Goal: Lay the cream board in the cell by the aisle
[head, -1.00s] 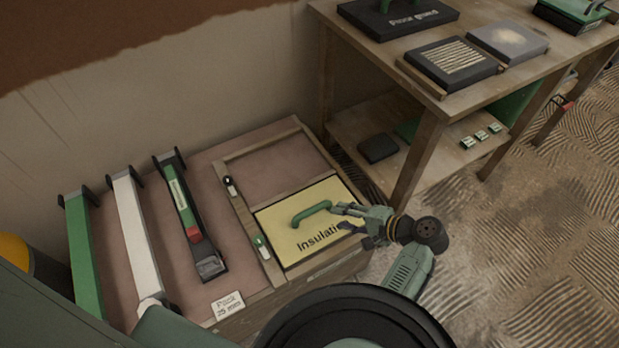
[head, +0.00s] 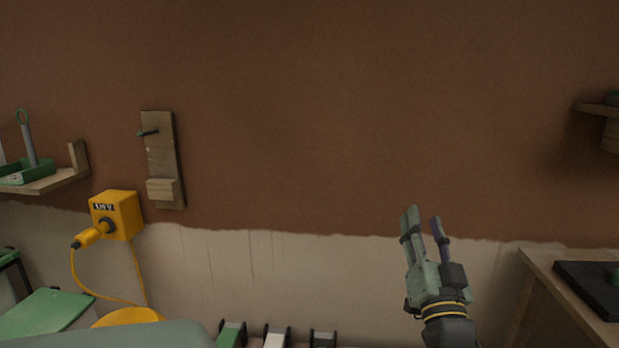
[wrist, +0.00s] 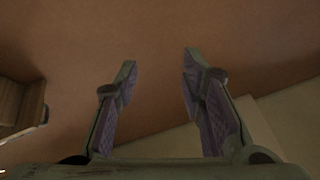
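My gripper (head: 422,221) is raised in front of the wall at right of centre in the head view, fingers pointing up. In the wrist view its two fingers (wrist: 159,62) stand well apart with nothing between them. The cream board and the cell by the aisle are outside both current views. Only the top ends of the green, white and dark long tools (head: 277,338) show at the bottom edge of the head view.
The brown and pale plaster wall (head: 300,130) fills the background. A wooden bracket (head: 161,160), a yellow socket box (head: 117,214) with plug and cable, and a small shelf (head: 50,181) are at left. The table (head: 545,285) with a black board (head: 590,287) is at right.

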